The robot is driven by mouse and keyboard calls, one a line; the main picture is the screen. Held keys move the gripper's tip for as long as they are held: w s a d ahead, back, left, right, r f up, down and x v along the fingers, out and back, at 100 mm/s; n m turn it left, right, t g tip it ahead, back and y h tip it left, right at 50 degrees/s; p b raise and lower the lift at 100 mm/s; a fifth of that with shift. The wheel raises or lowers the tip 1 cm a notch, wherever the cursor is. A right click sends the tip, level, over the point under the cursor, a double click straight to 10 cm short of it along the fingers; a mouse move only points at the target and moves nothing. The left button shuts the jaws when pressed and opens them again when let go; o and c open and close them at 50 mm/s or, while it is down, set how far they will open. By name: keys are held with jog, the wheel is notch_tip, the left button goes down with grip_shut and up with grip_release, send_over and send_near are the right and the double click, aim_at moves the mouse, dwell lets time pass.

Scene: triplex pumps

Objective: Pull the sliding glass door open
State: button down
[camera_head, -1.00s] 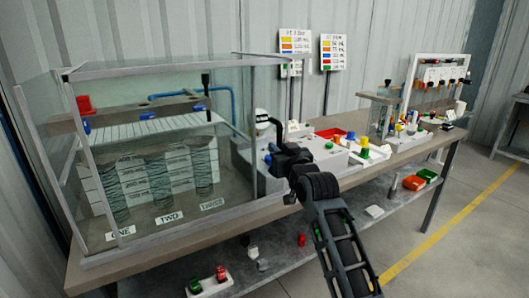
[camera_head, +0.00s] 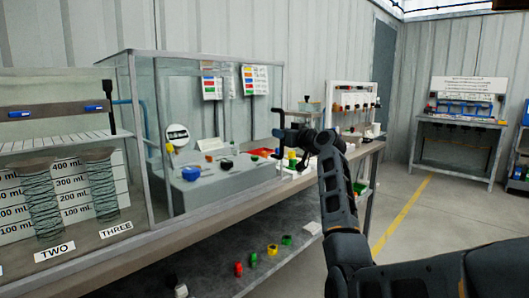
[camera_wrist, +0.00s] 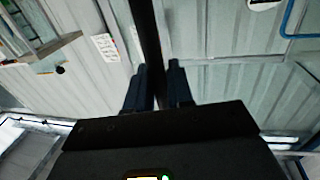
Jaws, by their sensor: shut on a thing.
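The sliding glass door (camera_head: 215,150) is a clear framed panel in the head view. It extends right of the tank's corner, in front of a white unit seen through it. My gripper (camera_head: 281,141) is at the door's right edge. In the wrist view, my gripper (camera_wrist: 157,88) is shut on a dark upright bar (camera_wrist: 148,35), which appears to be the door's edge or handle. The exact contact is hidden between the fingers. The glass tank (camera_head: 139,140) stands at the left with labelled columns inside.
The bench (camera_head: 110,262) runs along the wall, with a lower shelf (camera_head: 215,262) holding small coloured parts. A rack (camera_head: 352,100) stands at the bench's far end. Another table (camera_head: 455,122) is at the back right. Open floor (camera_head: 400,210) with a yellow line lies to the right.

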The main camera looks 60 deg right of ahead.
jog(key=shift+s+d+b, duration=0.2)
jog(key=shift+d+b, duration=0.05)
jog(key=shift+d, duration=0.45)
jog(key=shift+s+d+b, duration=0.2)
jog(key=shift+d, duration=0.45)
jog(key=shift+s+d+b, duration=0.2)
jog(key=shift+d+b, duration=0.05)
jog(key=shift+d, duration=0.45)
jog(key=c, duration=1.2)
grip_release()
jog(key=shift+o, duration=0.2)
jog(key=v, duration=0.7)
jog(key=shift+s+a, duration=0.25)
jog(key=shift+s, duration=0.05)
